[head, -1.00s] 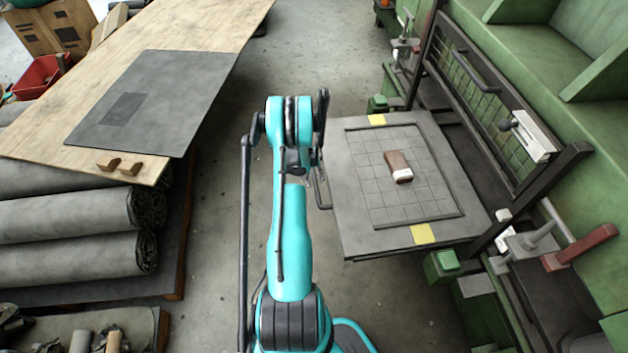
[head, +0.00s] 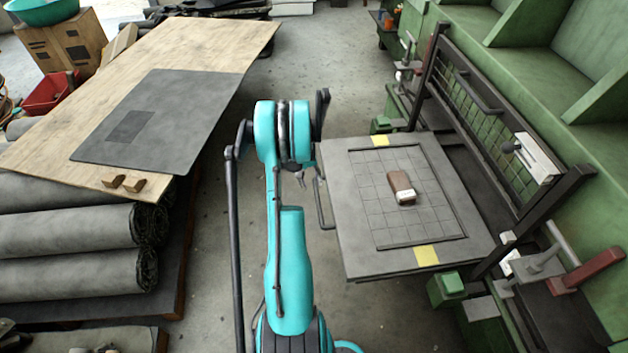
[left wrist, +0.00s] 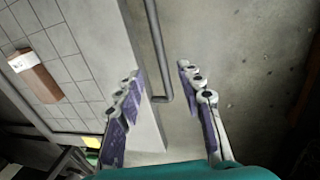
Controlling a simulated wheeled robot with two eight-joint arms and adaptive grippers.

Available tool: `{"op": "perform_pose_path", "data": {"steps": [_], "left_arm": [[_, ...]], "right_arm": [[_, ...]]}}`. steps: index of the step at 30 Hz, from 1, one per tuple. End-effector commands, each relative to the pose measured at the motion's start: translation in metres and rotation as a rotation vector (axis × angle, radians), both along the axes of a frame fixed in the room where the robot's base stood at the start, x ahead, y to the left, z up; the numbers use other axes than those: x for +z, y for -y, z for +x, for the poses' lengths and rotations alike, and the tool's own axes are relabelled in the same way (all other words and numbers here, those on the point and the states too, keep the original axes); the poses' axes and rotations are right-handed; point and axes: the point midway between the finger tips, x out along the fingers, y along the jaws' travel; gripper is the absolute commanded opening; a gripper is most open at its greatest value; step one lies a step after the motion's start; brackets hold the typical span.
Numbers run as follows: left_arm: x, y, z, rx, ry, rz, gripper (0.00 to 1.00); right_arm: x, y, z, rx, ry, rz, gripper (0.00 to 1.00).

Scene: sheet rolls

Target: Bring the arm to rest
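My turquoise arm stands in the middle of the head view and hides most of my left gripper (head: 303,176); only a small part shows beside the arm. In the left wrist view my left gripper (left wrist: 159,72) has its two purple-padded fingers spread apart with nothing between them. Below it are a grey plate edge, a bar handle and bare floor. My right gripper is not in view.
A grey press plate (head: 355,245) with a gridded area carries a brown and white block (head: 402,190); the block also shows in the left wrist view (left wrist: 36,76). A green press frame (head: 500,60) stands right. A wooden table (head: 190,50) with a dark sheet (head: 185,110) stands left, above rolls (head: 70,275).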

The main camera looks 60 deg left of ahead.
Motion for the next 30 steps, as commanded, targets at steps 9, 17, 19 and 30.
{"op": "perform_pose_path", "data": {"steps": [9,17,19,30], "left_arm": [[0.000,0.000,0.000,0.000,0.000,0.000,0.38],[0.056,0.048,0.045,-0.121,0.017,0.064,0.38],[0.086,0.080,0.065,-0.189,0.029,0.103,0.38],[0.206,0.277,0.102,-0.577,0.148,0.309,0.38]], "right_arm": [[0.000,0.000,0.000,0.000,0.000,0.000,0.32],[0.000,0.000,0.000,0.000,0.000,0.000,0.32],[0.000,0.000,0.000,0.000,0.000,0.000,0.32],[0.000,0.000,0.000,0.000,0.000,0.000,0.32]]}}
